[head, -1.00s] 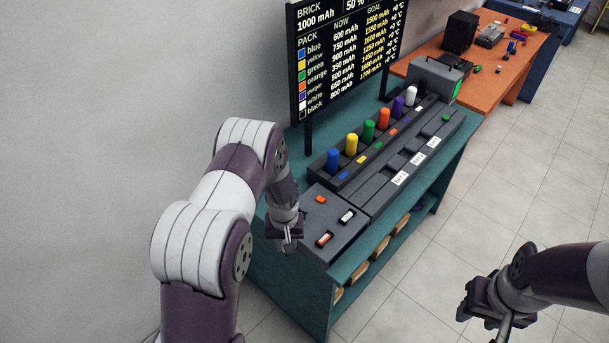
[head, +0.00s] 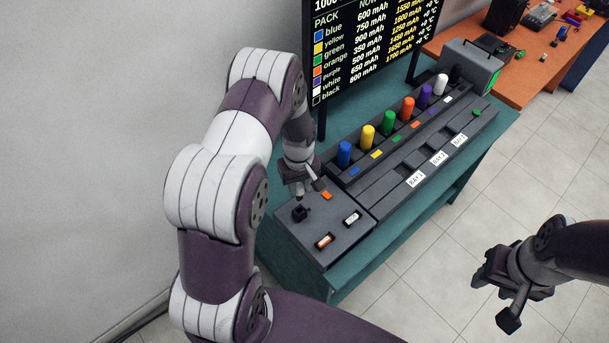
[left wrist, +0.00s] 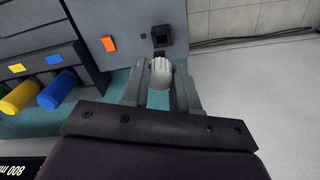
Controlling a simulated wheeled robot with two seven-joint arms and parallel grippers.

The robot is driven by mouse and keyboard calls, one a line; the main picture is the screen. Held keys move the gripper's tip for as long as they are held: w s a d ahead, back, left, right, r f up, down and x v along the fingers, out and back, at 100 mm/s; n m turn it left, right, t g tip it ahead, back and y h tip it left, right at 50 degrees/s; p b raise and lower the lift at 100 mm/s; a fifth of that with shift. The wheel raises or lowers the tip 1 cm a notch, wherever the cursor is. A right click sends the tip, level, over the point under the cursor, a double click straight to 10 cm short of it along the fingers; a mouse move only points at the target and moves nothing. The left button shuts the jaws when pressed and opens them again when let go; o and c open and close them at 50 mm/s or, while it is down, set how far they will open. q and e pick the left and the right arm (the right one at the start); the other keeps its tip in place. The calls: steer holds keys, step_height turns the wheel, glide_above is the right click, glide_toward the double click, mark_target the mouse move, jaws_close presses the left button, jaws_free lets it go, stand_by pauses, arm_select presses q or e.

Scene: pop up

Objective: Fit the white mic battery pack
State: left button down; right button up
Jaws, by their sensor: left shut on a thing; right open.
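A white pack (head: 440,85) stands upright near the far end of the dark rack (head: 352,184), beside the purple pack (head: 424,97). My left gripper (head: 305,184) is above the near end panel, far from the white pack. In the left wrist view it is shut on a pale, rounded, ridged piece (left wrist: 165,86); I cannot tell what this is. A black square socket (left wrist: 162,38) lies just beyond it and shows in the head view (head: 300,213). My right gripper (head: 496,298) is open over the floor, away from the bench.
Blue (head: 344,153), yellow (head: 367,136), green and orange packs stand in the rack. Labelled bays (head: 438,158) run along its front. An end panel (head: 325,260) holds small switches. A screen (head: 375,50) stands behind. An orange table (head: 520,90) is beyond.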

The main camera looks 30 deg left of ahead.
mark_target(299, 194)
arm_select(q)
steer(key=shift+s+d+r, duration=0.15)
steer(key=shift+s+r, duration=0.1)
steer(key=shift+s, duration=0.2)
steer(key=shift+w+f+b, duration=0.2)
steer(key=shift+f+b, duration=0.2)
steer(key=shift+f, duration=0.25)
steer(key=shift+f+b, duration=1.25)
steer(key=shift+f, duration=0.5)
arm_select(e)
steer(key=shift+s+d+f, duration=0.1)
steer(key=shift+s+f, duration=0.05)
steer(key=shift+f, duration=0.65)
steer(key=shift+s+f, duration=0.15)
steer(key=shift+f, duration=0.65)
arm_select(q)
steer(key=shift+f, duration=0.15)
steer(key=shift+f+b, duration=1.6)
steer(key=shift+f, duration=0.45)
arm_select(e)
steer(key=shift+f, duration=1.6)
arm_select(q)
steer(key=shift+f, duration=0.1)
steer(key=c, duration=0.8)
jaws_free()
